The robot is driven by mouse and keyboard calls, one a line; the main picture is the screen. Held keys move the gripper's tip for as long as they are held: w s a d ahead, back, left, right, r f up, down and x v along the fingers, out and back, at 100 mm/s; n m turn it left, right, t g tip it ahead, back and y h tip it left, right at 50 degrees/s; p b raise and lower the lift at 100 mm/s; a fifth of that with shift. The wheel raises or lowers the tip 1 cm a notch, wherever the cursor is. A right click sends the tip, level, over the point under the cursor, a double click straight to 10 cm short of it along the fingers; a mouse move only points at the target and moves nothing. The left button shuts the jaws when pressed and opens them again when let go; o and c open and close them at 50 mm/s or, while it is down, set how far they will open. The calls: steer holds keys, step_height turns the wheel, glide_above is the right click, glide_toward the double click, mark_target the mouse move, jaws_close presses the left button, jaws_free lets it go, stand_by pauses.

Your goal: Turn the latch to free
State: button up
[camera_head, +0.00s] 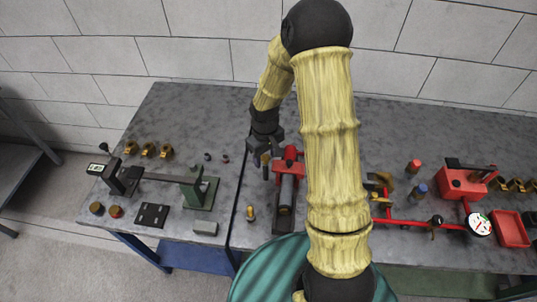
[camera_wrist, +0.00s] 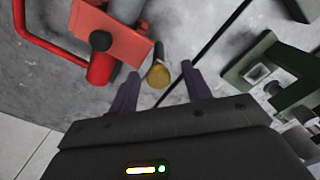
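My gripper (camera_head: 263,160) hangs over the table just left of a red clamp-like device (camera_head: 289,172) that holds a grey cylinder. In the wrist view my gripper (camera_wrist: 160,86) shows two dark fingers spread apart, with nothing visibly held. The red device (camera_wrist: 112,40), with a dark round knob (camera_wrist: 101,41), is at the upper left there. A small brass-ended piece (camera_wrist: 159,75) with a dark stem appears between the fingertips; whether it touches them I cannot tell. A small yellow piece (camera_head: 250,214) stands left of the device in the head view. I cannot tell which part is the latch.
A green stand (camera_head: 201,194) with a long bar is on the left, near several brass fittings (camera_head: 148,150). Red piping with a gauge (camera_head: 479,224) and a red box (camera_head: 465,182) stand on the right. A grey block (camera_head: 205,228) lies near the front edge.

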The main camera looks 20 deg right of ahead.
mark_target(266, 160)
steer(key=shift+w, duration=0.15)
steer(key=shift+r, duration=0.4)
step_height(266, 160, up, 17)
steer(key=b, duration=0.2)
steer(key=shift+f, duration=0.2)
steer(key=shift+f, duration=0.1)
steer(key=s+d+f+m+t, duration=0.1)
steer(key=s+f+m, duration=0.3)
steer(key=s, duration=1)
steer(key=shift+m+t, duration=0.3)
steer(key=shift+t, duration=0.5)
